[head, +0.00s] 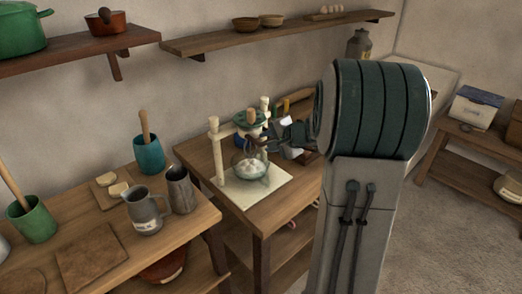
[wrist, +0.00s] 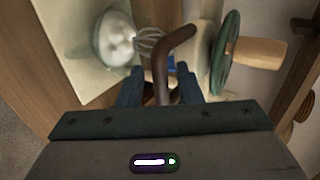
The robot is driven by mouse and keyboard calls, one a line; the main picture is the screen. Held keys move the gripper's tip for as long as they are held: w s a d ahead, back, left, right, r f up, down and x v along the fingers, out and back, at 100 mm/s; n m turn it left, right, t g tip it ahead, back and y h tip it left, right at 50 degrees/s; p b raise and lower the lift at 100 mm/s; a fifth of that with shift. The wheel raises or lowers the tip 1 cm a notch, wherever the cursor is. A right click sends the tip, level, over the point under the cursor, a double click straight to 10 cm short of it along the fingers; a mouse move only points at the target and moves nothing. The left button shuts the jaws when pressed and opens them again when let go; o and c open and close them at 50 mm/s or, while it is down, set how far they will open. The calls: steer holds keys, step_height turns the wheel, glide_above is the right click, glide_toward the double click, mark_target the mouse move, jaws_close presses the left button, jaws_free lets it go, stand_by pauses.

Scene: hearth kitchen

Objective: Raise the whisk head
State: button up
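The whisk stand has a pale wooden frame (head: 219,160) with a green wheel (head: 246,119) on top; the wheel also shows in the wrist view (wrist: 226,52). The wire whisk (wrist: 150,40) is at the glass bowl (head: 250,166), which holds something white. A curved dark brown lever (wrist: 162,62) runs between the fingers of my gripper (wrist: 160,85). The fingers stand apart, with a gap on the left of the lever; I cannot tell whether the right finger touches it. In the head view my gripper (head: 275,140) is at the stand's right side, its tips partly hidden.
The stand is on a pale board (head: 242,203) on a wooden table (head: 262,222). A counter at left holds a mug (head: 144,211), a metal pitcher (head: 181,190) and a teal pot (head: 148,155). A shelf (head: 280,34) hangs above. Floor is clear at right.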

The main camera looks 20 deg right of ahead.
stand_by(0.3)
steer(key=v, duration=0.7)
steer(key=shift+p, duration=0.35)
steer(key=shift+a, duration=0.15)
